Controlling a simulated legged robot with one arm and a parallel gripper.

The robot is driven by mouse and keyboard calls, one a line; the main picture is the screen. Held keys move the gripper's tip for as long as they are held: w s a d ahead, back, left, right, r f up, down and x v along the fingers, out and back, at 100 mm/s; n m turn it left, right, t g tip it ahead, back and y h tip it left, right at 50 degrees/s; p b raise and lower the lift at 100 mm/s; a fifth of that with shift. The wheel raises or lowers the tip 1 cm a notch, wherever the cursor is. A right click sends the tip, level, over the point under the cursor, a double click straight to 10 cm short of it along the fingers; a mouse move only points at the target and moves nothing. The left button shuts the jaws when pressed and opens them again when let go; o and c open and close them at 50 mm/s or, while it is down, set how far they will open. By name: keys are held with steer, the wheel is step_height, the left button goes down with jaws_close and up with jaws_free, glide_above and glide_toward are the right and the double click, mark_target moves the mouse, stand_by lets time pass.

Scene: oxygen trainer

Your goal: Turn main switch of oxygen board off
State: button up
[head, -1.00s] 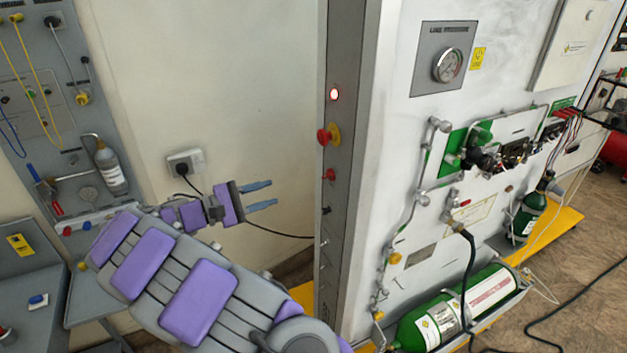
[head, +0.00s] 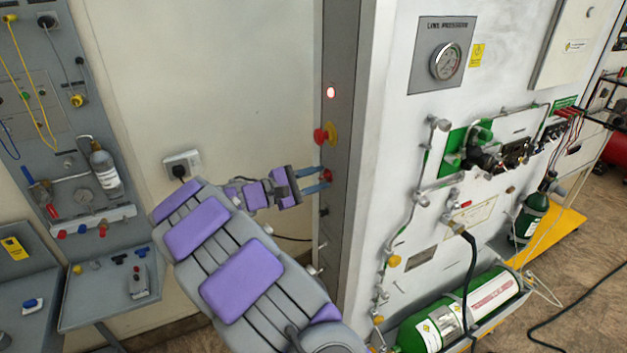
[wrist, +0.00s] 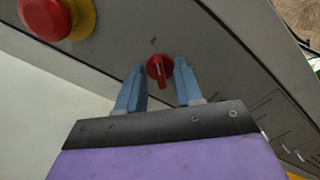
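The oxygen board (head: 344,110) stands upright, with its narrow grey side panel facing my arm. On that panel is a small red rotary switch (head: 328,175), below a red mushroom button and a lit red lamp. My gripper (head: 316,181) is at the panel, level with the red switch. In the wrist view, the red switch (wrist: 160,69) lies between the tips of my two blue fingers (wrist: 160,82). The fingers are open, one on each side of it, with a visible gap on both sides. How deep the fingertips reach around the knob is hard to tell.
The red mushroom button (head: 320,136) on a yellow base (head: 331,133) sits just above the switch; it is close at upper left in the wrist view. The lit lamp (head: 331,92) is higher. A wall socket (head: 182,164) and grey bench (head: 105,285) are left.

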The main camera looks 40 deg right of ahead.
steer(key=shift+d, duration=0.25)
steer(key=shift+c, duration=0.4)
steer(key=shift+a, duration=0.2)
jaws_close()
